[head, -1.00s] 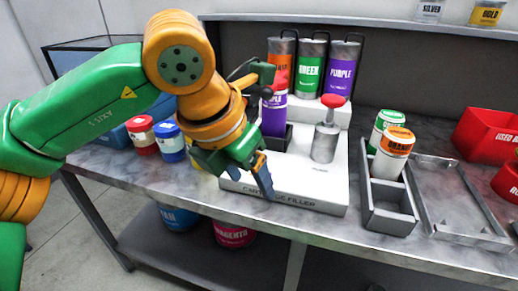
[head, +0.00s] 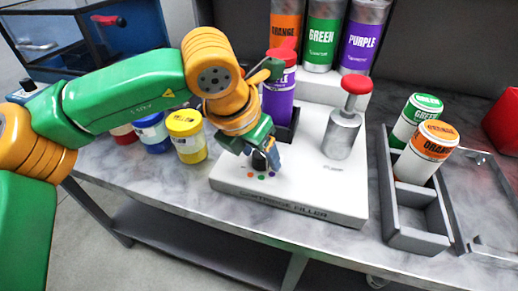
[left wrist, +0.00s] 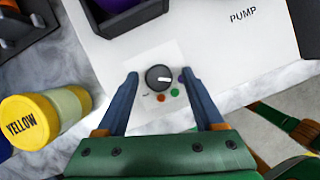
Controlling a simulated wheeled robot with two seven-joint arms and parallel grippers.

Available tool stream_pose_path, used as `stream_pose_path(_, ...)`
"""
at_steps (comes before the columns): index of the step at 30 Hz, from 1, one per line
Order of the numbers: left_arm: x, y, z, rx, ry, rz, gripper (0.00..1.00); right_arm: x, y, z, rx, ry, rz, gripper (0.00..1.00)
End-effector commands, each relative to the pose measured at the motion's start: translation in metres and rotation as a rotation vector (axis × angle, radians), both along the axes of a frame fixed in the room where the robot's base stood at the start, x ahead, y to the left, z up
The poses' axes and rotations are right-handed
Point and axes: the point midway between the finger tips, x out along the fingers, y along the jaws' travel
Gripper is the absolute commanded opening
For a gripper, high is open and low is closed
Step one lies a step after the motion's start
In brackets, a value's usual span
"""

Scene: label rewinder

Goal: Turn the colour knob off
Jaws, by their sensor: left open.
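The colour knob (left wrist: 158,77) is a round dark knob on the white cartridge filler (head: 330,197). Its white pointer mark faces right, towards a purple dot; green and orange dots and a small dark mark lie around its near side. My left gripper (left wrist: 159,74) is open, with one blue finger on each side of the knob and a gap to it on both sides. In the head view, my left gripper (head: 265,160) is low over the filler's front left part and mostly hides the knob; the coloured dots show below it. My right gripper is not in view.
A purple cartridge (head: 279,95) stands in a dark holder behind my left gripper. A red-topped pump (head: 343,130) stands to the right. A yellow jar (head: 187,137) is close on the left. A grey tray (head: 416,225) holds green and orange cartridges on the right.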

Motion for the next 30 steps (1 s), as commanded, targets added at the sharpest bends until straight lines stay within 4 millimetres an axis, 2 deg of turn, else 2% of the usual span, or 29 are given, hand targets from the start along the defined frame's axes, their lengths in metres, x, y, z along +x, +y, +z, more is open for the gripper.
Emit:
stream_pose_path(6,0.0004,-0.0003,-0.0011,-0.001,-0.001,0.000,0.69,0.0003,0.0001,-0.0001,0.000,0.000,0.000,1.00)
stream_pose_path(12,0.0002,-0.0003,-0.0009,-0.001,-0.001,0.000,0.15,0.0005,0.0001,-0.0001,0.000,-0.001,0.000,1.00)
stream_pose_path(14,0.0002,-0.0003,-0.0009,-0.001,-0.001,0.000,0.00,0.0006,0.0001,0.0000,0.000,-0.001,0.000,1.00)
stream_pose_path(23,0.0004,-0.0001,-0.0009,-0.001,0.001,-0.024,0.00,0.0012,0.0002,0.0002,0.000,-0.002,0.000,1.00)
stream_pose_path(30,0.0009,0.0005,-0.0007,-0.003,0.003,-0.152,0.00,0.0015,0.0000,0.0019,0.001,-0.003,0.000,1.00)
